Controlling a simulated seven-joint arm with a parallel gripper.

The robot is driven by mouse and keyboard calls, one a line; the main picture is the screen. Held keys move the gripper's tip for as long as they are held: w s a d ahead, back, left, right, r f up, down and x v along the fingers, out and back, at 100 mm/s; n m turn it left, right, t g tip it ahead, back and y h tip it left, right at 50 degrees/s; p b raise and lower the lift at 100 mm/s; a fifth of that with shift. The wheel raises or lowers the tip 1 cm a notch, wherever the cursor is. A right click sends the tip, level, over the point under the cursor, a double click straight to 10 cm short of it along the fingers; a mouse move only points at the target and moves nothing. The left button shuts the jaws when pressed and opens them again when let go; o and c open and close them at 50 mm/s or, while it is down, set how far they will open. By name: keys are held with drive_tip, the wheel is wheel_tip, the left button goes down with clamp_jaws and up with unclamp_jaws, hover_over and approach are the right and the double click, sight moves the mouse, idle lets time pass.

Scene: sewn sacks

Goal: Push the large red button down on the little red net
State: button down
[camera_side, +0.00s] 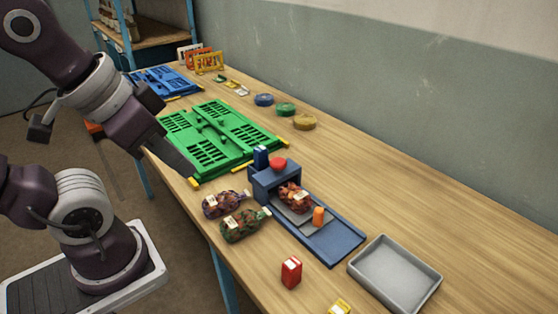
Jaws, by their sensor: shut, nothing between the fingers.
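The large red button (278,163) sits on top of the blue press-like machine (262,178). The little red net (293,197) lies on the machine's grey plate, in front of the upright housing. A label shows on the net. My gripper (188,172) is shut and empty, left of the machine and above the table's near edge, beside the green folded crates. It is well apart from the button and the net. Whether the button is raised or pressed is too small to tell.
A small orange piece (318,216) stands on the machine beside the net. Two filled nets, one purple (222,204) and one green-red (245,226), lie left of it. A red box (291,272) and a grey tray (395,275) are nearer. Green crates (225,138) lie behind.

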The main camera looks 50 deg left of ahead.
drive_tip(key=n+g, duration=0.1)
drive_tip(key=g, duration=0.6)
hover_over(278, 161)
drive_tip(key=w, duration=0.1)
wheel_tip(278, 161, down, 6)
drive_tip(key=shift+a+f, duration=0.1)
drive_tip(key=shift+a, duration=0.05)
drive_tip(key=shift+s+f, duration=0.15)
drive_tip(key=shift+f, duration=1.6)
drive_tip(key=shift+s+f, duration=0.15)
drive_tip(key=shift+f, duration=1.6)
